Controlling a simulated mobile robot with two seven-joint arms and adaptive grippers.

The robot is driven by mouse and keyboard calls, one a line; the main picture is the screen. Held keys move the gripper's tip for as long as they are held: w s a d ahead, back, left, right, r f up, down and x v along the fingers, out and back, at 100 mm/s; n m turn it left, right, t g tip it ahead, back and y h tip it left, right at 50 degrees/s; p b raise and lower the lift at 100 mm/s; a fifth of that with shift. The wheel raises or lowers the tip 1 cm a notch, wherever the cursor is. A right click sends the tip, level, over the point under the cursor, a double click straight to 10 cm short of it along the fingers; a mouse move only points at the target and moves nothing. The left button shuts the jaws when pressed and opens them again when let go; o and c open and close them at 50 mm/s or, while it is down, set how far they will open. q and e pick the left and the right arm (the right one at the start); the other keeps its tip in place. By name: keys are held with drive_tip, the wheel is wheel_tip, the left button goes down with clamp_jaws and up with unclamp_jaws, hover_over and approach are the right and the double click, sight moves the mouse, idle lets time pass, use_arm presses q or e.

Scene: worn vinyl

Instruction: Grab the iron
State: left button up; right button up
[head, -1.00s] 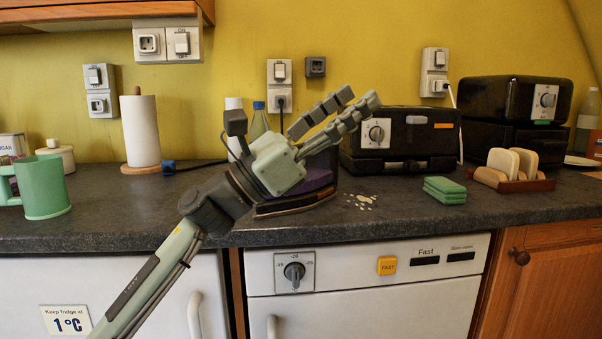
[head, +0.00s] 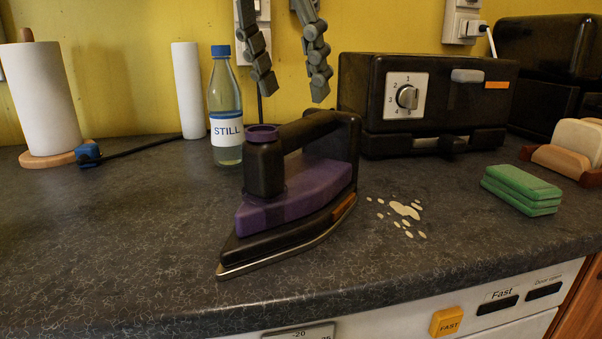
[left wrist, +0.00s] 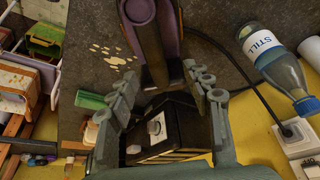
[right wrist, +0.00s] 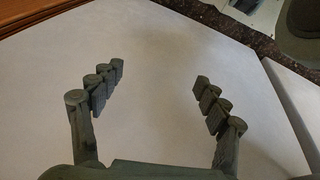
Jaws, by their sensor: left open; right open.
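The iron (head: 300,190), purple and black with a metal soleplate, rests on the dark countertop (head: 130,240) in the middle of the head view. Its black handle is at the top. My left gripper (head: 290,90) hangs above and behind the iron, fingers spread and pointing down, apart from it. In the left wrist view, the iron (left wrist: 151,45) shows beyond and between the open fingers of the left gripper (left wrist: 168,85). My right gripper (right wrist: 155,82) is open and empty in front of a white surface, and is out of the head view.
A STILL water bottle (head: 226,115) and a white cylinder (head: 187,90) stand behind the iron, left. A paper towel roll (head: 42,100) is further left. A black toaster-like appliance (head: 430,105), pale spots (head: 404,210) and green sponges (head: 522,188) are right. The front left counter is clear.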

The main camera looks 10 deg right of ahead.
sight(306, 118)
use_arm(q)
drive_tip(key=shift+d+f, duration=0.3)
drive_tip(key=shift+f, duration=0.55)
drive_tip(key=shift+d+x, duration=0.2)
drive_tip(key=shift+x, duration=2.15)
drive_tip(key=shift+w, duration=0.1)
drive_tip(key=shift+f, duration=0.2)
clamp_jaws()
drive_tip(key=shift+r, duration=0.15)
